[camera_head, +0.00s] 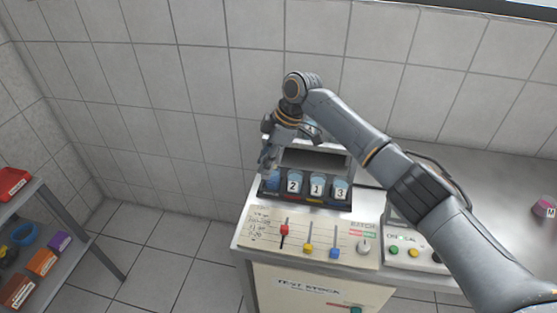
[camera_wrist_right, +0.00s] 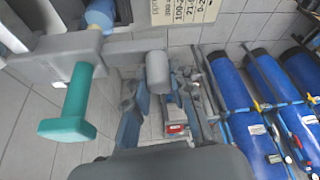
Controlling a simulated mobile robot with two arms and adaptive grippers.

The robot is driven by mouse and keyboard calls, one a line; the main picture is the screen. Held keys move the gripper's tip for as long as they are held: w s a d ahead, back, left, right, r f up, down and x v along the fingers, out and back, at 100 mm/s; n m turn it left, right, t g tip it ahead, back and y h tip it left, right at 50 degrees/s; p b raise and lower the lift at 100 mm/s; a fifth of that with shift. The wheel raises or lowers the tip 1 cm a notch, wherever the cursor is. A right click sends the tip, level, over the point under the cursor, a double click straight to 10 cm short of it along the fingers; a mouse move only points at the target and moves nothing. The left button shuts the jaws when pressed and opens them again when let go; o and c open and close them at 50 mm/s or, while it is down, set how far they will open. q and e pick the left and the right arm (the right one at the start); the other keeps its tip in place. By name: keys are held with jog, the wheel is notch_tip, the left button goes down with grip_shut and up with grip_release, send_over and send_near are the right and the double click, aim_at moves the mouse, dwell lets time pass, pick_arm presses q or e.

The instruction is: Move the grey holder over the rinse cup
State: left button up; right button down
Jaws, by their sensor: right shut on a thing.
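My right gripper (camera_head: 268,158) is over the left end of the cup rack (camera_head: 312,204). In the wrist view my right gripper (camera_wrist_right: 158,100) is shut on the grey holder (camera_wrist_right: 120,47), around its rounded grey end. The holder's bar runs to the left, and a teal piece with a wide foot (camera_wrist_right: 76,100) hangs from it. Cups labelled 2 (camera_head: 294,185), 1 (camera_head: 317,186) and 3 (camera_head: 341,189) stand in the rack. A blue cup (camera_head: 272,182) at the left end, likely the rinse cup, is partly hidden beneath the gripper. My left gripper is out of view.
A panel with red (camera_head: 284,230), yellow (camera_head: 308,246) and blue (camera_head: 334,252) sliders is in front of the rack. A button box (camera_head: 408,251) stands at its right. Blue cylinders (camera_wrist_right: 245,95) fill the wrist view's right side. A shelf (camera_head: 62,240) stands at left.

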jog(key=shift+a, duration=0.3)
jog(key=c, duration=1.5)
grip_release()
jog(key=o, duration=0.3)
jog(key=shift+a, duration=0.1)
jog(key=shift+o, duration=0.3)
jog(key=shift+w+a, duration=0.1)
jog(key=shift+d+r, duration=0.3)
jog(key=shift+r, duration=0.15)
jog(key=v, duration=1.1)
